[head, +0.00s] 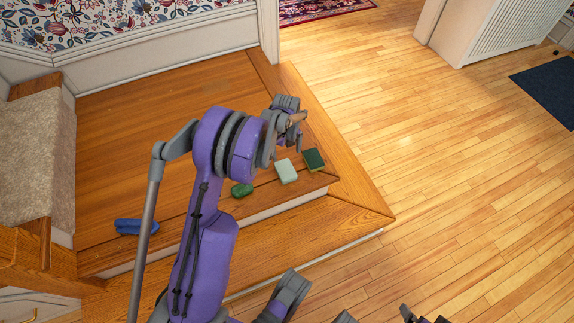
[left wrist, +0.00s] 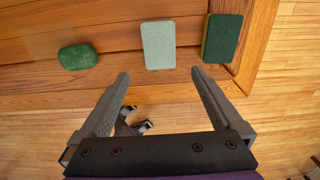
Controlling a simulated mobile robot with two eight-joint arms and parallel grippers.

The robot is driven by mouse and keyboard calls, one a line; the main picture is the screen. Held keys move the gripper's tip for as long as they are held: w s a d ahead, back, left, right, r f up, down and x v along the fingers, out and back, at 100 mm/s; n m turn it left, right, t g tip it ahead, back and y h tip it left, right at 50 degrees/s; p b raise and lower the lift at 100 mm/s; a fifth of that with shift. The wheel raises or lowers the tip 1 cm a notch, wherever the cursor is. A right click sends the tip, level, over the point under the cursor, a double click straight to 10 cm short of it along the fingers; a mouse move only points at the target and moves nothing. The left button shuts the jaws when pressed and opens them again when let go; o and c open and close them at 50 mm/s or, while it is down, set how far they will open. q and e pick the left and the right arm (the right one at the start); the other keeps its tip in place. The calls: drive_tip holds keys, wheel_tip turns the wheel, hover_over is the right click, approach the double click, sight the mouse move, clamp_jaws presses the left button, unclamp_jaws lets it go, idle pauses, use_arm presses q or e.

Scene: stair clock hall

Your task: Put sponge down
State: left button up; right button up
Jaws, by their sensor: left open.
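A dark green sponge with a yellowish side (head: 314,160) lies on the upper wooden step near its right corner. It also shows in the left wrist view (left wrist: 222,38). A pale green block (head: 286,171), perhaps another sponge, lies just left of it and shows in the left wrist view (left wrist: 158,45). My left gripper (left wrist: 160,73) is open with nothing between its fingers. In the left wrist view its fingertips are just below the pale block, apart from it. Dark parts at the bottom edge of the head view may be my right gripper (head: 424,317); its jaws are unclear.
A rounded green piece (head: 242,190) and a blue object (head: 136,226) lie farther left on the step (head: 150,130). A lower step (head: 340,218) drops to the plank floor (head: 450,170), clear on the right. Carpeted stairs (head: 40,150) stand at left.

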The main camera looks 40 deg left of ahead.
use_arm(q)
drive_tip(key=s+d+r+n+t, duration=0.1)
drive_tip(key=s+d+r+n, duration=0.3)
drive_tip(key=d+r+n, duration=0.25)
drive_tip(key=s+d+r+n+t, duration=0.1)
drive_tip(key=s+d+r+n, duration=0.4)
drive_tip(key=d+r, duration=0.25)
drive_tip(key=s+d+r+n+t, duration=0.1)
drive_tip(key=s+d+n, duration=0.2)
drive_tip(key=s+n, duration=0.3)
drive_tip(key=s+d+r+n+t, duration=0.1)
drive_tip(key=s+d+n, duration=0.3)
drive_tip(key=s, duration=0.5)
drive_tip(key=shift+d+n, duration=0.3)
drive_tip(key=shift+n, duration=0.55)
drive_tip(key=shift+r, duration=0.1)
